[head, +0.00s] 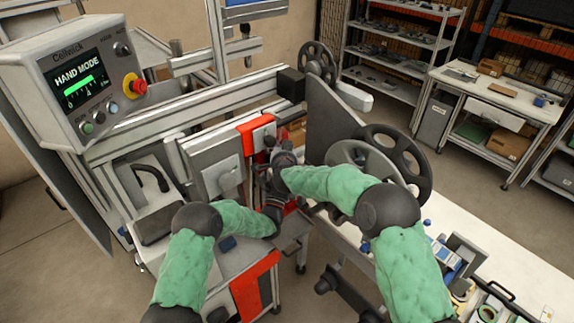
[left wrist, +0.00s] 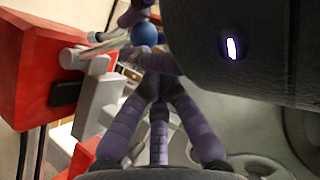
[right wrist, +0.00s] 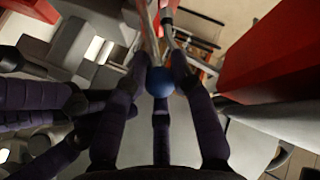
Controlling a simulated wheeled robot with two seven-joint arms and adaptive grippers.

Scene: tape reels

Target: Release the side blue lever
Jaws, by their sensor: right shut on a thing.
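The blue ball knob (right wrist: 160,82) of the lever shows between the fingertips of my right gripper (right wrist: 160,88) in the right wrist view. These fingers are shut on it, and a grey rod extends past it. In the left wrist view the blue knob (left wrist: 145,34) lies just beyond the tips of my left gripper (left wrist: 152,65). The left fingers come together at their tips and hold nothing that I can see. In the head view both grippers are close together by the red-edged machine front, and the knob is hidden there.
A red machine part (right wrist: 275,55) stands close to the right gripper's right; another red block (left wrist: 45,60) is left of the left gripper. Dark tape reels (head: 395,160) stand right of the arms. A control box (head: 80,85) reading HAND MODE is at upper left.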

